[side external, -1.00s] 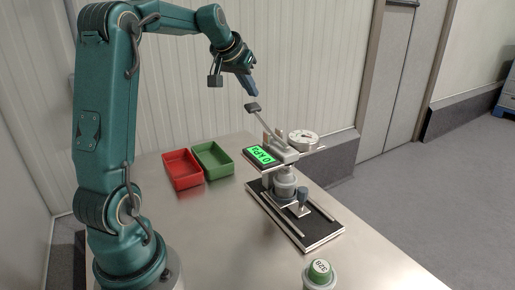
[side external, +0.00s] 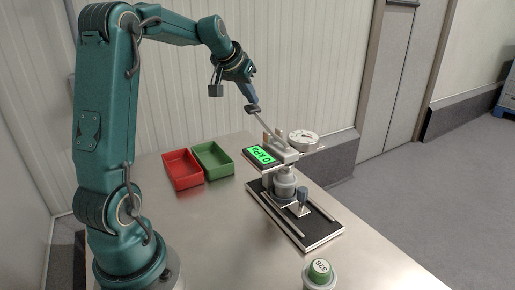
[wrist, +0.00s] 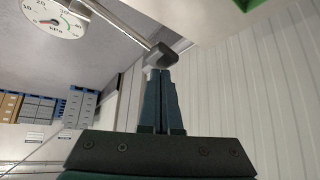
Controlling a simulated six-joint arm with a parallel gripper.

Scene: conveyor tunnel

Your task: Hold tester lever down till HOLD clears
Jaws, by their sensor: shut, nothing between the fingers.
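The tester (side external: 285,172) stands on a black base with rails. Its lever (side external: 259,122) slants up to the left and ends in a dark handle (side external: 252,109). The green display (side external: 261,155) reads "0 kPa"; no HOLD text shows on it. My gripper (side external: 252,101) is shut and empty, with its tips right at the handle from above; I cannot tell if they touch. In the wrist view the closed fingers (wrist: 161,75) point at the grey handle (wrist: 161,56). The round gauge (side external: 303,140) also shows in the wrist view (wrist: 52,18), its needle near the low end.
A red tray (side external: 182,170) and a green tray (side external: 213,161) stand left of the tester. A green-capped jar marked 328 (side external: 319,271) stands near the front. The steel table (side external: 215,225) between is clear. A wall runs behind.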

